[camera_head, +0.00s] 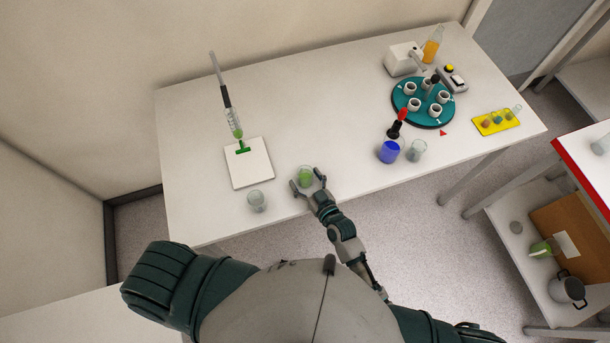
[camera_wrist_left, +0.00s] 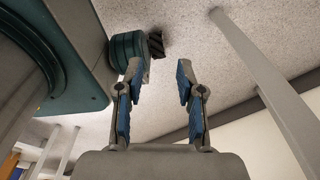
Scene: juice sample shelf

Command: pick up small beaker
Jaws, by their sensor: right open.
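A small beaker with green content (camera_head: 305,174) stands upright on the white table near its front edge. My right gripper (camera_head: 307,183) is at this beaker, with its open fingers on either side of it; I cannot tell whether they touch it. An empty clear beaker (camera_head: 257,201) stands to the left, near the front edge. A beaker with blue content (camera_head: 388,152) and another clear beaker (camera_head: 416,150) stand further right. My left gripper (camera_wrist_left: 159,80) is open and empty in the left wrist view, above the floor; it does not show in the head view.
A white square plate (camera_head: 249,170) with a green stand and an upright syringe-like tool (camera_head: 229,110) is at the left. A teal round rack (camera_head: 422,115), a white device (camera_head: 403,59), an orange flask (camera_head: 432,45) and a yellow tray (camera_head: 496,122) are at the right. The table's middle is clear.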

